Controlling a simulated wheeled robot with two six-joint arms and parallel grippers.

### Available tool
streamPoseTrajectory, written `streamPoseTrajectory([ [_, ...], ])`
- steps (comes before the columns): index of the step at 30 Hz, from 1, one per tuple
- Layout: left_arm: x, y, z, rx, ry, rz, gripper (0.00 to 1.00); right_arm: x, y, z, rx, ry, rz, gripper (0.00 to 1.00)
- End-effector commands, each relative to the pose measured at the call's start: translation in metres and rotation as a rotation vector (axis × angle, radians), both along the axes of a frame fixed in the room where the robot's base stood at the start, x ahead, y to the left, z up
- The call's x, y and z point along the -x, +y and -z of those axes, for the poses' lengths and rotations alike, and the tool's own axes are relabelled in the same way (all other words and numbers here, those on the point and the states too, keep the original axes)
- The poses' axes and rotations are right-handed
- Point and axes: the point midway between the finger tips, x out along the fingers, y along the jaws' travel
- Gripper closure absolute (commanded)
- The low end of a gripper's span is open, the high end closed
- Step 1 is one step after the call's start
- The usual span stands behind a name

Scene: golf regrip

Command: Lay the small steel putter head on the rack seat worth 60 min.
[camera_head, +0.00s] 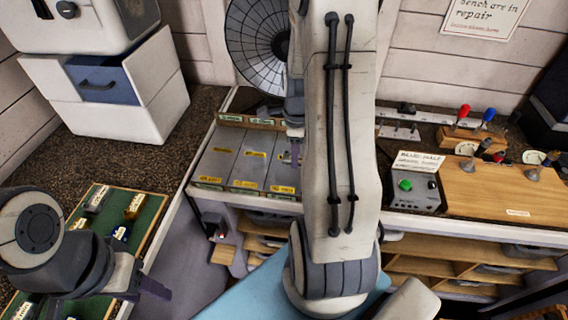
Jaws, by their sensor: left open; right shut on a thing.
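The rack (224,164) is a grey board with several seats marked by yellow labels, too small to read surely. My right arm crosses the middle of the view and covers the rack's right side. My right gripper (294,151) is over that right part, mostly hidden by the arm. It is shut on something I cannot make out. My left gripper (150,289) is open and empty at lower left, beside a green tray (152,210). The tray holds several small heads, among them a silvery one (97,198) and a brassy one (136,206). I cannot tell which is the small steel putter head.
A white cabinet with a blue drawer (102,82) stands at back left. Wooden shelves (455,262) lie under the counter.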

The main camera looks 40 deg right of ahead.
Motion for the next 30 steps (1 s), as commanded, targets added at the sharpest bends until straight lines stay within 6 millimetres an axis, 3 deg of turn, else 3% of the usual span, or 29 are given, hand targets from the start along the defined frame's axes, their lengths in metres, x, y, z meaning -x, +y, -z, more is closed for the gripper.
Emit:
streamPoseTrajectory([
  [6, 0.0, 0.0, -0.008, 0.0, 0.0, -0.001, 0.5, -0.022, 0.015, 0.015, 0.0, 0.0, -0.001, 1.0],
  [17, 0.0, 0.0, -0.021, 0.0, 0.0, 0.0, 0.5, -0.023, 0.017, 0.054, -0.001, 0.002, -0.001, 1.0],
  [29, 0.0, 0.0, -0.017, 0.0, 0.0, 0.0, 0.5, -0.023, 0.016, 0.061, 0.001, -0.001, -0.001, 1.0],
  [30, 0.0, 0.0, -0.017, 0.0, 0.0, 0.0, 0.5, -0.023, 0.016, 0.061, 0.001, -0.001, -0.001, 0.54],
])
